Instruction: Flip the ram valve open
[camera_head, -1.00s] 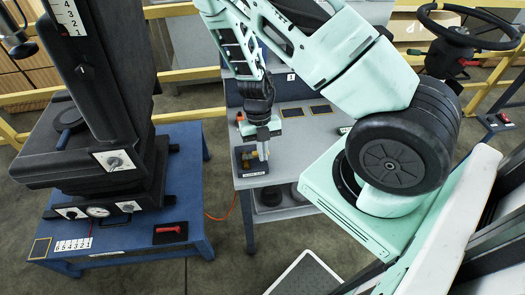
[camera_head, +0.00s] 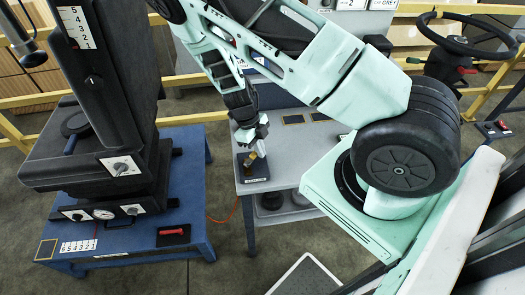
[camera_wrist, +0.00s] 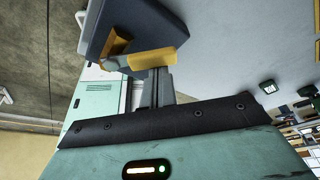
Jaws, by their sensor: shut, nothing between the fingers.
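A small valve with a yellow lever (camera_wrist: 150,58) sits on a dark block (camera_wrist: 135,20) in the wrist view. In the head view its dark base plate (camera_head: 255,184) is at the near left corner of the grey table, with a label too small to read. My gripper (camera_wrist: 157,84) is shut with nothing between its fingers. Its fingertips are right beside the yellow lever in the wrist view; I cannot tell whether they touch. In the head view my gripper (camera_head: 253,147) is tilted just above the plate and partly hides the valve.
The grey table (camera_head: 300,150) has bare room right of the valve. A black press (camera_head: 110,140) stands on the blue table (camera_head: 190,225) to the left, with a red-handled switch (camera_head: 173,233) in front. A yellow rail (camera_head: 190,118) and a handwheel (camera_head: 470,30) are behind.

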